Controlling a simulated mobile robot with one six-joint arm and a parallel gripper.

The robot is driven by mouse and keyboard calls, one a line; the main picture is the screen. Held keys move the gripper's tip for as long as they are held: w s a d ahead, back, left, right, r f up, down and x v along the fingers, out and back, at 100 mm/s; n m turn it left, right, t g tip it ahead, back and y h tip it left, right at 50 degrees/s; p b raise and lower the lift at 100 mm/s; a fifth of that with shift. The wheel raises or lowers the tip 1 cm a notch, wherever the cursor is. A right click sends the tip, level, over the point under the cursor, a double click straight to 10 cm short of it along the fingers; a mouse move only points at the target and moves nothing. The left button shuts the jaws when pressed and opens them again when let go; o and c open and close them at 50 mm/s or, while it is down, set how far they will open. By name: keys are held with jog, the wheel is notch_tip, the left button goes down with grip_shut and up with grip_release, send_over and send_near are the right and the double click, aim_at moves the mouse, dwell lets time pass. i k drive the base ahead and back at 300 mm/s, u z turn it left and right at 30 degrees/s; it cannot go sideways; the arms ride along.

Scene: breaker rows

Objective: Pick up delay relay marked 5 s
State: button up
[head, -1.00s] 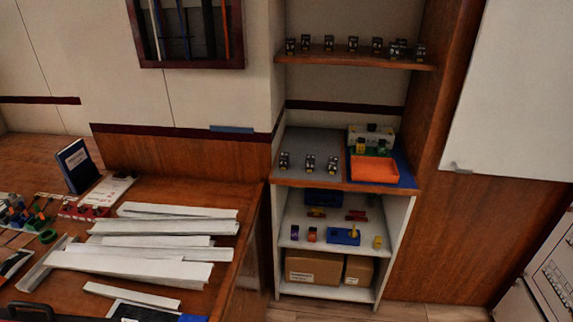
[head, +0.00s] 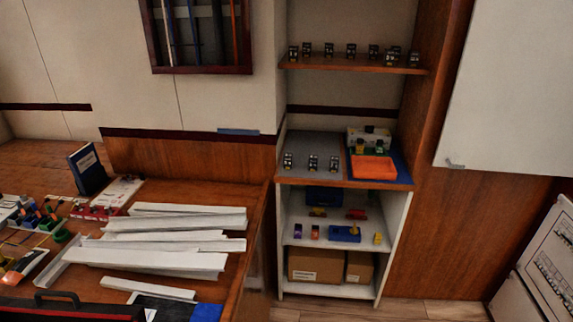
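Several small dark relay-like modules stand in a row on the top shelf (head: 350,65), such as the one at its left end (head: 294,52) and one near the middle (head: 351,51). Three similar modules (head: 313,162) stand on the grey mat (head: 318,142) on the middle shelf. All are too small for me to read any marking, so I cannot tell which one is marked 5 s. My gripper does not show in the head view.
An orange tray (head: 374,169) sits on a blue mat on the middle shelf. Lower shelves hold a blue bin (head: 344,234) and cardboard boxes (head: 315,266). A wooden bench (head: 250,215) with white trunking lengths (head: 150,258) stands left. Floor shows at lower right.

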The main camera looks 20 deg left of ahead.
aim_at(313, 159)
jog(key=u, duration=0.8)
jog(key=k, duration=0.95)
jog(key=i, duration=0.8)
